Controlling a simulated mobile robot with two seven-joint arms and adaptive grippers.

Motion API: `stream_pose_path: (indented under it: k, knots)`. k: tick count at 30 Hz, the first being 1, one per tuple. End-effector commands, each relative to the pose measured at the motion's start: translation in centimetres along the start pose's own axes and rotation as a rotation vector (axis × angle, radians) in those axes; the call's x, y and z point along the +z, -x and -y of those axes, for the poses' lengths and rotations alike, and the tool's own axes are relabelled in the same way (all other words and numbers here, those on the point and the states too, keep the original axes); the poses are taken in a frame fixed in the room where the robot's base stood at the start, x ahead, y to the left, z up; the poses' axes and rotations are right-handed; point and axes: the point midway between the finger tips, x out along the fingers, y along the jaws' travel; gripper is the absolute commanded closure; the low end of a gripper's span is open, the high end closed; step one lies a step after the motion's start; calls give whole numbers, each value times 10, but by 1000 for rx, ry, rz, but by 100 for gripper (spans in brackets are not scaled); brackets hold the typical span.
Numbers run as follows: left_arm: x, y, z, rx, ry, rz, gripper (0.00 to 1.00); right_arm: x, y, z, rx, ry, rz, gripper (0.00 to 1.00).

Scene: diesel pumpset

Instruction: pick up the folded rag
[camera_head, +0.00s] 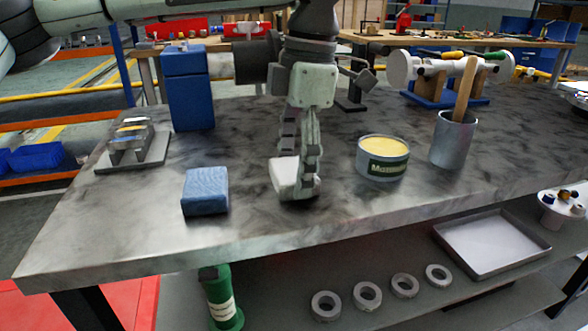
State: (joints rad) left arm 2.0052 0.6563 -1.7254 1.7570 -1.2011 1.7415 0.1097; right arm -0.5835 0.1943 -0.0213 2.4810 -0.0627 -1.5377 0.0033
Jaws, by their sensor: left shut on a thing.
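The folded rag (284,176) looks like a small pale, off-white pad on the grey metal bench top (340,212), near its front edge. My left gripper (299,186) points down from above and is shut on this pad. Its fingers hide the pad's right part. The pad is at the bench surface; I cannot tell whether it is clear of it. A blue block with a cloth-like surface (205,192) lies apart to the left. My right gripper is not in view.
Right of the gripper stand an open tin of yellow paste (383,158) and a metal cup (453,141) with a wooden handle in it. A tall blue box (189,92) and a grey fixture (131,146) stand at left. Rings and a tray (497,275) lie on the lower shelf.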

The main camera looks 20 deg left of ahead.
Motion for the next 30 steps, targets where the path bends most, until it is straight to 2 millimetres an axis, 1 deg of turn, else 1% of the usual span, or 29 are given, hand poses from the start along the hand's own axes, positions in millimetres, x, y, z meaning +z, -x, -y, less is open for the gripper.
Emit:
stream_pose_path:
  k: [5, 8, 9, 11, 12, 18, 22, 23, 24, 27, 30]
  knots:
    - [-1, 17, 0, 2, 0, 3, 52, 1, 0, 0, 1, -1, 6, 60]
    - [-3, 34, 0, 2, -2, 4, 52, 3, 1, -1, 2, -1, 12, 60]
    - [-4, 43, 0, 1, -1, 4, 52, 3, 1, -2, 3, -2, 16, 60]
    - [-19, 46, 8, 0, -3, 4, 52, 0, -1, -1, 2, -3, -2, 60]
    - [-28, 50, 13, 2, -3, 3, 52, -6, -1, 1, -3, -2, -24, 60]
    - [-71, 73, 36, 2, -2, 4, 52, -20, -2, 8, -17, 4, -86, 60]
    - [-93, 84, 49, 2, -2, 3, 52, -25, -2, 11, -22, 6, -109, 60]
    - [-97, 89, 51, 3, -2, 3, 52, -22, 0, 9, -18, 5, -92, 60]
    - [-101, 91, 53, 2, -1, 2, 52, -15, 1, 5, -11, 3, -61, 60]
    - [-108, 94, 57, 2, -2, 1, 52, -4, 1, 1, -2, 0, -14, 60]
    - [-111, 95, 59, 0, -1, 0, 52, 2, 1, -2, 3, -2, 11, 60]
